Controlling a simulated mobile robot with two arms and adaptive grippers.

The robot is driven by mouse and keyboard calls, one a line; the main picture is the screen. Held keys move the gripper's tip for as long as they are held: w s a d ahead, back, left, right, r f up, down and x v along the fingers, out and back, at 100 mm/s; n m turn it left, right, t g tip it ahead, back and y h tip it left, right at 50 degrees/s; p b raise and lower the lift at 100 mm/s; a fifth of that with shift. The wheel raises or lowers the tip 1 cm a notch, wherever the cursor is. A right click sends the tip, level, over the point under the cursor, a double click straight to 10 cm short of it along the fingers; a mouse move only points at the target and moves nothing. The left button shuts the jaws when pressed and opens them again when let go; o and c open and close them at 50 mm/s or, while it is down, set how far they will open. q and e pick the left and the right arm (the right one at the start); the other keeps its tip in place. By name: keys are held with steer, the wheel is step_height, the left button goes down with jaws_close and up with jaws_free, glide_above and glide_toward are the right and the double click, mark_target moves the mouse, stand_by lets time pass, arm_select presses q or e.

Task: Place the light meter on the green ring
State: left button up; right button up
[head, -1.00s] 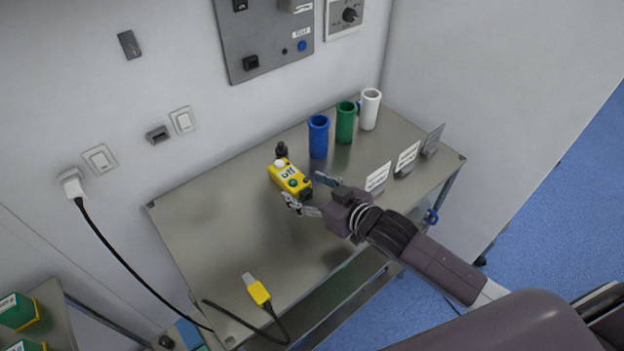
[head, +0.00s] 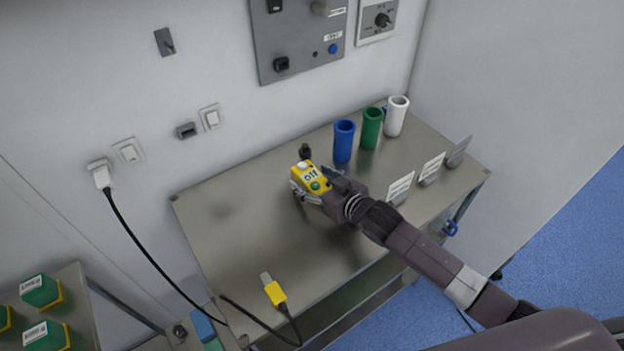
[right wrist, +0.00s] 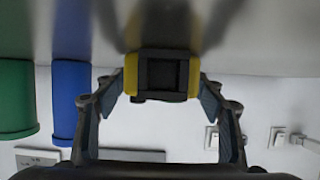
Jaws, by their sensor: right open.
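The yellow box marked "off" (head: 309,177), which I take to be the light meter, stands on the metal table with a white dome and a green button on top. My right gripper (head: 317,186) is open with its fingers around the near end of the box. In the right wrist view the yellow box with a dark end face (right wrist: 163,75) lies between the two open fingers (right wrist: 163,92); contact is not clear. I cannot make out a green ring. My left gripper is out of view.
Blue (head: 343,142), green (head: 370,128) and white (head: 396,116) cylinders stand at the back right of the table (head: 235,215). Small label signs (head: 400,187) line the right edge. A yellow plug with a black cable (head: 275,293) lies at the front left.

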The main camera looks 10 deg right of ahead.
mark_target(312, 177)
steer(key=shift+w+a, duration=0.1)
steer(key=c, duration=1.5)
steer(key=shift+c, duration=0.2)
step_height(312, 177, up, 20)
steer(key=s+d+f+n+g+y, duration=0.25)
steer(key=s+d+f, duration=0.35)
steer(key=s, duration=0.4)
steer(key=s+r+n+g+y, duration=0.2)
steer(key=s+r+n+y, duration=0.1)
steer(key=s, duration=0.8)
steer(key=shift+d+r+n+b, duration=0.35)
steer(key=shift+r+n+b, duration=0.1)
steer(key=shift+s+y, duration=0.1)
steer(key=shift+y, duration=0.15)
